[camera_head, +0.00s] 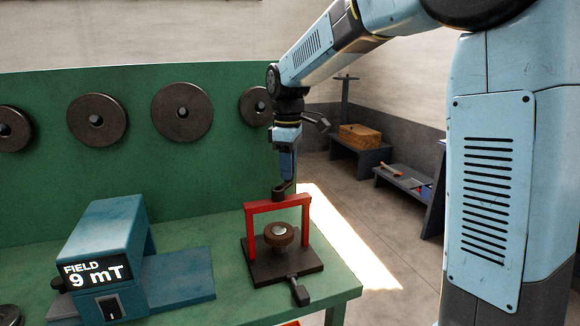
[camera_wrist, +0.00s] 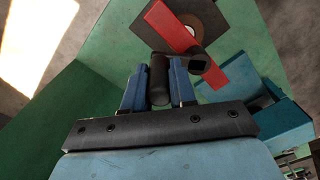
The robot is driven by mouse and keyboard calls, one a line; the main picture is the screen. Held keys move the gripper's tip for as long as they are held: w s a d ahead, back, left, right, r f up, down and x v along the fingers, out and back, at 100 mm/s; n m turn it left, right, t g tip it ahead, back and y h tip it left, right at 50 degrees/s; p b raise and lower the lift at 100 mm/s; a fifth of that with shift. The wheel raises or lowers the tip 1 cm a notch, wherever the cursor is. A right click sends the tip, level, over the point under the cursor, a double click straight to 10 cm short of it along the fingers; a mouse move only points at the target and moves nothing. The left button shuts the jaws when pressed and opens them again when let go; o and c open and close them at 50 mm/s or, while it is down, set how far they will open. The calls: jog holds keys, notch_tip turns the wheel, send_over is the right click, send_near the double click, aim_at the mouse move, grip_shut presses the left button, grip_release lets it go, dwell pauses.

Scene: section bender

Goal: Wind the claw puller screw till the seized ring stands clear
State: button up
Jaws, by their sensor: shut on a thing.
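The claw puller is a red frame (camera_head: 276,205) standing on a dark base plate (camera_head: 262,272) near the front right of the green bench. A brown ring (camera_head: 279,235) with a pale centre sits under its crossbar. In the wrist view the red crossbar (camera_wrist: 172,27) runs diagonally over the round ring. A dark crank with a hub (camera_head: 280,193) sits on top of the crossbar. My gripper (camera_head: 287,178) points down above the crossbar. In the wrist view my gripper (camera_wrist: 159,88) has its blue fingers shut on the dark upright crank handle (camera_wrist: 159,72).
A blue meter (camera_head: 105,255) reading "FIELD 9 mT" stands left of the puller. A dark lever (camera_head: 299,290) sticks out at the base plate's front. Dark discs (camera_head: 182,113) hang on the green panel (camera_head: 150,160) behind. Low benches stand on the floor at right.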

grip_shut()
jog(key=shift+d+m, duration=0.15)
jog(key=shift+m, duration=0.15)
jog(key=shift+s+d+m, duration=0.2)
jog(key=shift+d+m, duration=0.15)
jog(key=shift+m, duration=0.45)
jog(key=m, duration=0.1)
jog(key=s+m, duration=0.1)
jog(key=m, duration=0.1)
jog(key=d+m, duration=0.1)
jog(key=shift+s, duration=0.3)
jog(key=m, duration=0.1)
jog(key=s+m, duration=0.1)
jog(key=m, duration=0.2)
jog(key=shift+s+d+m, duration=0.2)
jog(key=shift+s+m, duration=0.2)
jog(key=shift+s+a+m, duration=0.1)
jog(key=shift+s+m, duration=0.25)
jog(key=shift+m, duration=0.35)
jog(key=shift+s+m, duration=0.3)
jog(key=shift+m, duration=0.4)
